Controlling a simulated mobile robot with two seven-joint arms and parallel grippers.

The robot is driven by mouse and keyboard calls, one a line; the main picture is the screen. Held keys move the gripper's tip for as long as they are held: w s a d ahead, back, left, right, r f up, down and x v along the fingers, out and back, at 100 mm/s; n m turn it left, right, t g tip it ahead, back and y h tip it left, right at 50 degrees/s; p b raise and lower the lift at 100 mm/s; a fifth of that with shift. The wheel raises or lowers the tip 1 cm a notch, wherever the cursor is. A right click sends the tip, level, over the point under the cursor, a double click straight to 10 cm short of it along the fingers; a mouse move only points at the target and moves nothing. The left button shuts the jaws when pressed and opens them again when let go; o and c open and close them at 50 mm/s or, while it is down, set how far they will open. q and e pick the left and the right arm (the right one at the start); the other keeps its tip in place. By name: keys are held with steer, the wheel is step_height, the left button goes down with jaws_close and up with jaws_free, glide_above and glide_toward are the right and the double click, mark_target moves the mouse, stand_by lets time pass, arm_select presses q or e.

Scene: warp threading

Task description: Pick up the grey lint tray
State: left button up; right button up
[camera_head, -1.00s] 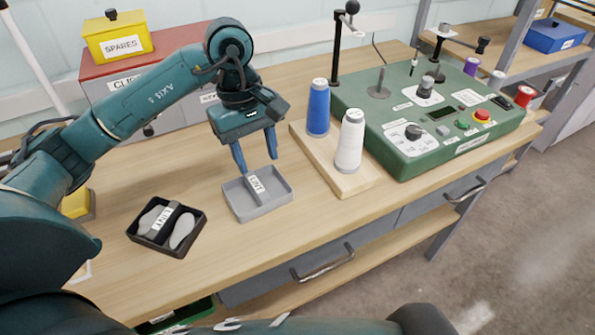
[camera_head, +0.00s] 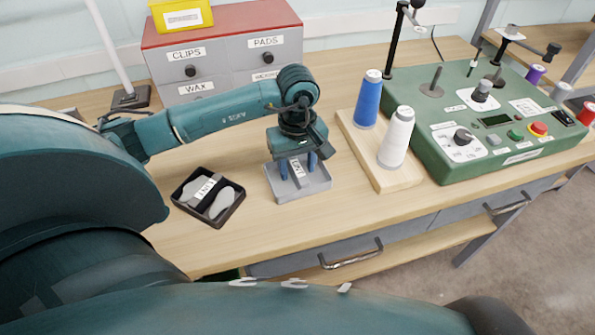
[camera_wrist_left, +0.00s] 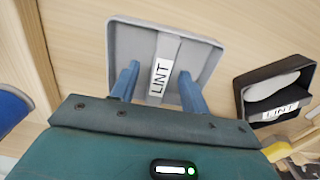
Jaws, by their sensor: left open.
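The grey lint tray (camera_head: 312,190) sits on the wooden bench, and its label reads LINT. It has a raised strip across its middle that carries the label; in the left wrist view the tray (camera_wrist_left: 128,45) is empty apart from this strip. My left gripper (camera_head: 298,172) is directly over the tray, pointing down. In the left wrist view its two blue fingers (camera_wrist_left: 157,80) are open, one on each side of the labelled strip. Whether they touch it I cannot tell. My right gripper is not in view.
A black tray (camera_head: 236,213), also labelled LINT and holding grey pads, stands left of the grey tray. Blue (camera_head: 368,100) and white (camera_head: 396,138) thread cones stand on a wooden board (camera_head: 409,180) to the right, beside a green control box (camera_head: 440,170). A drawer cabinet (camera_head: 220,52) stands behind.

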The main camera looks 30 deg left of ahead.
arm_select(q)
steer(key=shift+f, duration=0.75)
steer(key=shift+c, duration=0.4)
jaws_close()
